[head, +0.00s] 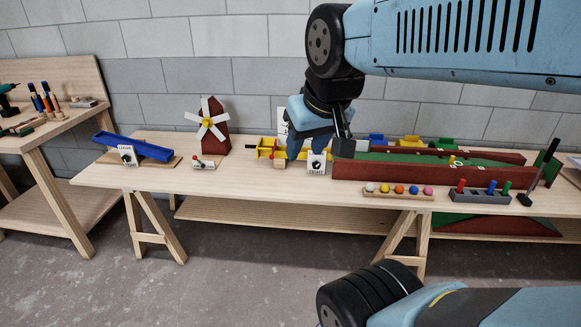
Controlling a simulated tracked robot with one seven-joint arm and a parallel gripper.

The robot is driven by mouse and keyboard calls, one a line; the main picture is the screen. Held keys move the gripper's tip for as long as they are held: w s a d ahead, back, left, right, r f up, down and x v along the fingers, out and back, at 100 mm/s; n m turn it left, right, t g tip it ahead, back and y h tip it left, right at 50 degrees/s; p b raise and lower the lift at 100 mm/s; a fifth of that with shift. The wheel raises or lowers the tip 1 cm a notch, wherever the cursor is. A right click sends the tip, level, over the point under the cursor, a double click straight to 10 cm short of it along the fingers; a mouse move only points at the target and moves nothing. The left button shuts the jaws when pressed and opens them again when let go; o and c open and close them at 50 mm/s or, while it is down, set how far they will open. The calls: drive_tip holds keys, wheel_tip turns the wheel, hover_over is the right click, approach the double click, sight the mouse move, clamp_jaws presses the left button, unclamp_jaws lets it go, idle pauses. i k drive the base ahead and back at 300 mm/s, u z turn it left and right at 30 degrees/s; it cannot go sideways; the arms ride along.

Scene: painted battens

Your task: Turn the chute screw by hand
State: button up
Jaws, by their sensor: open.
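A blue chute (137,147) lies tilted on a wooden base near the left end of the long bench. A small white plate with a black round knob (127,156), which looks like the chute screw, stands at its front. A similar white plate with a dial, marked TIGHT (317,163), stands farther right, by a yellow piece. My gripper (345,147) is open above the middle of the bench, just right of that marked plate and well right of the chute. Its fingers are small and partly hidden by my wrist.
A red windmill (214,128) stands between the chute and my gripper, with a small switch box (205,162) before it. Right of the gripper are a long red-sided lane (390,194), coloured balls (399,190) and a peg rack (480,195). A tool bench (62,122) stands left.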

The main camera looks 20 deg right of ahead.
sight(316, 165)
drive_tip(key=u, duration=0.1)
drive_tip(key=i, duration=1)
drive_tip(key=z, duration=0.05)
